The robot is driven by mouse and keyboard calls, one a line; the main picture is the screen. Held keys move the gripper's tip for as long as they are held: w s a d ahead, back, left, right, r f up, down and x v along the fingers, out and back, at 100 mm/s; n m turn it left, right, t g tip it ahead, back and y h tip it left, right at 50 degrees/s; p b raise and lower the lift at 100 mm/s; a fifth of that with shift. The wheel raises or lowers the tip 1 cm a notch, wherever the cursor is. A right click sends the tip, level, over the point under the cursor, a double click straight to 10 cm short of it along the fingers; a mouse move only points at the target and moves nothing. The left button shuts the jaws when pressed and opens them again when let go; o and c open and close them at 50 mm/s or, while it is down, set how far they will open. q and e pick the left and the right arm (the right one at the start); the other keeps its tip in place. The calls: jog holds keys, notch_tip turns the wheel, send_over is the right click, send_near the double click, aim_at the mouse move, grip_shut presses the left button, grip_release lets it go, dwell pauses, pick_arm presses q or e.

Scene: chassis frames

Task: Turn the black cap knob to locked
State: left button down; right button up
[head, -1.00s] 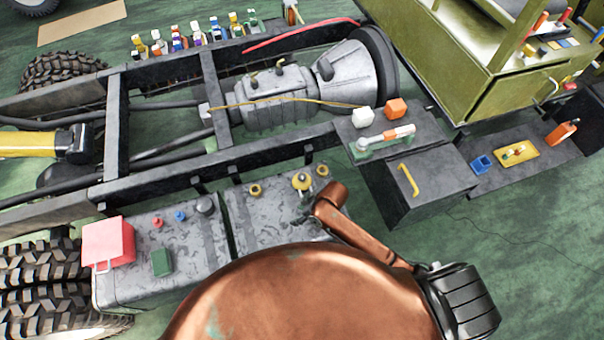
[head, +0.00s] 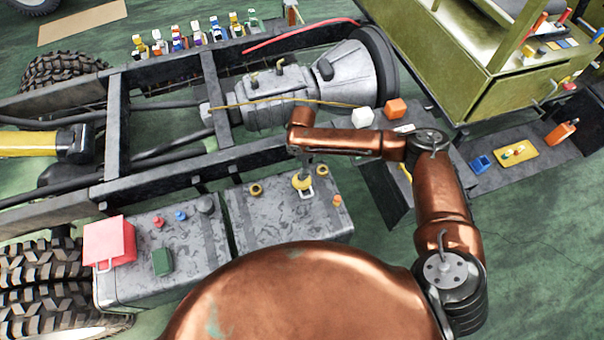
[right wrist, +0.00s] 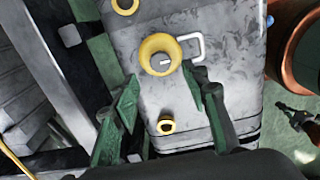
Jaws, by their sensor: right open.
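A small dark round knob (right wrist: 160,62) with a pale pointer mark sits inside a yellow collar (right wrist: 155,42) on the grey tank (right wrist: 222,25) in the right wrist view. I take it for the cap knob, but cannot read its setting. A white wire loop (right wrist: 190,48) sticks out beside it. In the head view the collar (head: 302,182) shows on the right-hand tank (head: 275,225). My right gripper (right wrist: 160,82) has its green fingers apart, just short of the knob and empty. In the head view the right gripper (head: 307,163) is above the collar, small and partly hidden. My left gripper is out of view.
Other yellow fittings (right wrist: 167,125) (head: 257,189) stand on the same tank. The left-hand tank has a dark grey cap (head: 205,204), red and blue caps, a green block (head: 162,262) and a red box (head: 108,242). The chassis rail (head: 165,175) runs along behind the tanks.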

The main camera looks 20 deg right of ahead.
notch_tip(320, 180, down, 6)
jog(key=shift+f+b, duration=0.15)
jog(key=shift+b, duration=0.25)
grip_shut()
dwell(0.4)
